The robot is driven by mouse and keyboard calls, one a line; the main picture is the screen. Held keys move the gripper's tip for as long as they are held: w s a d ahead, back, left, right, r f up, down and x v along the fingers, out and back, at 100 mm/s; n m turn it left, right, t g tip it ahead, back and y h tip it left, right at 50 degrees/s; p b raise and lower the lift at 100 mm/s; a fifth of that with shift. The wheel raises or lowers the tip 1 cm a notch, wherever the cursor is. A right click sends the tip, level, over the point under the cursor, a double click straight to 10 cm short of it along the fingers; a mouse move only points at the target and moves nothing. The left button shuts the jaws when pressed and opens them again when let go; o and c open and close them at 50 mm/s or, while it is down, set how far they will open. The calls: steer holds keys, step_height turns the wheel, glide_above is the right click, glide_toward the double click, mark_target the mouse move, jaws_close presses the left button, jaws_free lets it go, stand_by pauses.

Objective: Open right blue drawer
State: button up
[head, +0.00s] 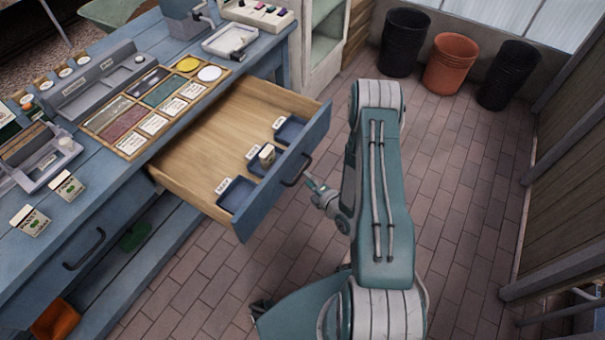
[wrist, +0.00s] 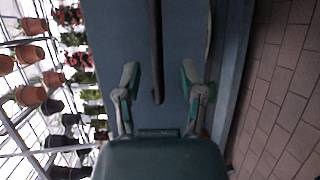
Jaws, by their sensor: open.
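The right blue drawer (head: 285,190) of the blue workbench stands pulled out, its wooden inside showing in the head view. Its dark handle (head: 297,170) is on the front face. My gripper (head: 314,184) is just in front of that face, close to the handle. In the wrist view my gripper (wrist: 160,78) has its two fingers spread, and the dark handle (wrist: 156,45) reaches into the space between them. The fingers are not closed on it. I cannot tell whether either finger touches the handle or the drawer front.
Small blue trays (head: 237,194) with labels lie inside the drawer near its front. A second drawer (head: 88,243) at the left is shut. Black and orange pots (head: 451,64) stand at the back wall. The tiled floor (head: 465,180) at the right is clear.

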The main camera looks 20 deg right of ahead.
steer(key=v, duration=0.7)
steer(key=shift+s+d, duration=0.15)
steer(key=shift+s, duration=0.25)
steer(key=w+d+r+m+g+h, duration=0.2)
steer(key=w+r+m+g, duration=0.15)
steer(key=w+r, duration=0.5)
step_height(320, 180, up, 14)
steer(key=m+g+h, duration=0.2)
steer(key=m+h, duration=0.1)
steer(key=m, duration=0.2)
steer(key=s+a+r+m+g, duration=0.1)
steer(key=s+a+r+m, duration=0.3)
steer(key=s, duration=0.3)
steer(key=s+a+r+m+g+y, duration=0.1)
steer(key=s+a+r+m+g, duration=0.1)
steer(key=s+a+r+m, duration=0.2)
steer(key=s+a+r+m+g, duration=0.1)
steer(key=s+a+r+m, duration=0.4)
steer(key=s+r, duration=0.4)
steer(key=shift+s+r, duration=0.25)
steer(key=shift+s, duration=0.9)
steer(key=shift+a, duration=0.1)
